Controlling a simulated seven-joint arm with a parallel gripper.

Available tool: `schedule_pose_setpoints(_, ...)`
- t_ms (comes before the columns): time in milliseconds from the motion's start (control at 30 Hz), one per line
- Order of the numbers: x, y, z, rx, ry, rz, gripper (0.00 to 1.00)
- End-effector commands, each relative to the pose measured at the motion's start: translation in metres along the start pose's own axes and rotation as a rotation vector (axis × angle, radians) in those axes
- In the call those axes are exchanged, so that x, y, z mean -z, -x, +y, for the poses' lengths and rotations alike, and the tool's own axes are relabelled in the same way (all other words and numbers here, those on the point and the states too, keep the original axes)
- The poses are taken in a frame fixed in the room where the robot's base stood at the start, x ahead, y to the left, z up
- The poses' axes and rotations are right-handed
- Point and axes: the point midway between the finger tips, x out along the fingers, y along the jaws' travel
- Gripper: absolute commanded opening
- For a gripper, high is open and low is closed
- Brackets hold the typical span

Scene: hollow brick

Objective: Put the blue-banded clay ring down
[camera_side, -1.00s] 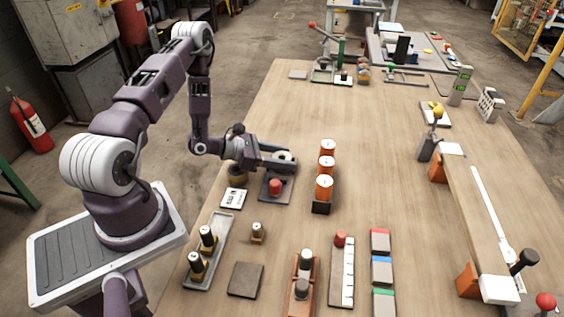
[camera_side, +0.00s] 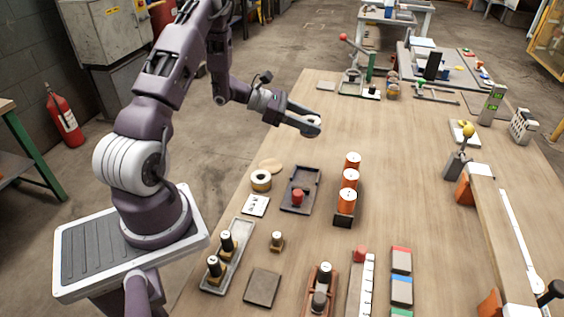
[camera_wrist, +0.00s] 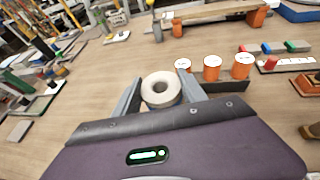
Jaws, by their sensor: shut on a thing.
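My gripper (camera_side: 312,124) is shut on a pale clay ring, which sits between the two fingertips in the wrist view (camera_wrist: 161,89). The gripper holds the ring above the table, behind the dark tray and the orange cylinders. The ring's hole faces the wrist camera.
Three orange cylinders (camera_side: 349,178) stand in a row right of the tray. Another ring-shaped piece (camera_side: 261,181) with a dark band sits left of it, near a flat tan disc (camera_side: 270,166). A white card (camera_side: 256,206) lies nearby. The middle of the wooden table (camera_side: 410,170) is clear.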

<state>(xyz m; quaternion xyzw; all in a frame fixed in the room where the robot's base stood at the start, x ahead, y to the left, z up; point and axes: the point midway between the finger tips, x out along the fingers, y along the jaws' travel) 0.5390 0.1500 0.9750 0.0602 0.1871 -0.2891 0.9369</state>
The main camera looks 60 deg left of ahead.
Motion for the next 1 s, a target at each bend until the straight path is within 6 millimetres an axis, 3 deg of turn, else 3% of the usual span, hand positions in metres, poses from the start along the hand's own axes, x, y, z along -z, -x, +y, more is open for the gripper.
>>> schedule_pose_setpoints(100, 0.008, 0.021, 0.012, 0.169, -0.073, 0.003, 0.03)
schedule_pose_setpoints(300, 0.049, 0.071, 0.004, 0.443, -0.177, -0.001, 0.04)
schedule_pose_setpoints(433, 0.068, 0.09, -0.001, 0.522, -0.209, -0.004, 0.04)
schedule_pose_setpoints(833, 0.144, 0.062, -0.004, 0.539, -0.217, -0.004, 0.04)
schedule_pose_setpoints(1000, 0.161, 0.054, -0.003, 0.537, -0.218, -0.005, 0.04)
